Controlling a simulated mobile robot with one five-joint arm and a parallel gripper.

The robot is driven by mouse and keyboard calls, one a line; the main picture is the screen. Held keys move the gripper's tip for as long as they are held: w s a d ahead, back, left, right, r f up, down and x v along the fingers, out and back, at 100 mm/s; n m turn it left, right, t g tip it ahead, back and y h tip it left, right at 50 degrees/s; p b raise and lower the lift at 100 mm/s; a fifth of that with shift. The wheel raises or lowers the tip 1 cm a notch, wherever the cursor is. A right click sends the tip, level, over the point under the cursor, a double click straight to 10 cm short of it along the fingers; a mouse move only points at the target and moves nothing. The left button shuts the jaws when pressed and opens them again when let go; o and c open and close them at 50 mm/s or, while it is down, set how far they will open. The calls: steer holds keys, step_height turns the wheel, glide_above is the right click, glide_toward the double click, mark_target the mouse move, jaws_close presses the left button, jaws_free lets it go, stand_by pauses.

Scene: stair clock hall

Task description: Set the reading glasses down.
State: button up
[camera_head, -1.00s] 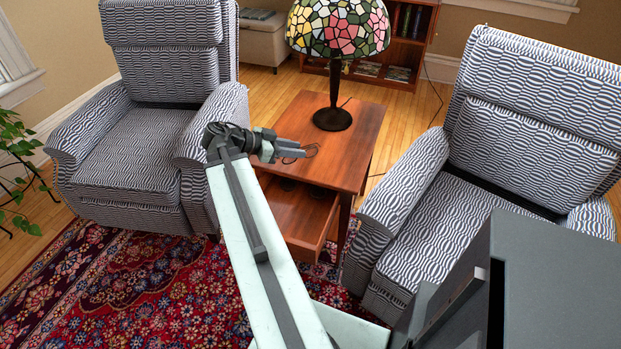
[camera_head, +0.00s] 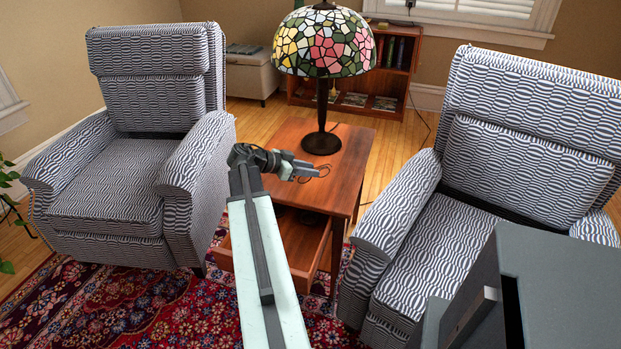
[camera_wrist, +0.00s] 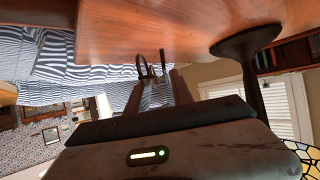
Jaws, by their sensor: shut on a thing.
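My gripper (camera_head: 302,170) is shut on the reading glasses (camera_head: 322,173), a thin dark wire shape at its fingertips. In the head view they are over the front part of the wooden side table (camera_head: 345,185). Whether the glasses touch the tabletop cannot be told. The wrist view, tilted nearly upside down, shows the thin loops of the glasses (camera_wrist: 144,67) at the ends of my fingers (camera_wrist: 156,84), close to the tabletop (camera_wrist: 130,30). Part of the glasses is hidden by the fingers.
A stained-glass lamp (camera_head: 322,105) stands on the table behind my gripper. An open drawer (camera_head: 308,250) juts out below the tabletop. Striped armchairs stand at left (camera_head: 130,165) and right (camera_head: 500,180). Bare tabletop shows right of the glasses.

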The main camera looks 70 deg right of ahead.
steer(key=shift+s+d+f, duration=0.1)
steer(key=shift+s+d, duration=0.1)
steer(key=shift+d, duration=0.55)
step_height(320, 180, down, 4)
steer(key=b, duration=0.4)
steer(key=shift+r, duration=0.3)
steer(key=shift+f, duration=0.15)
steer(key=o, duration=0.8)
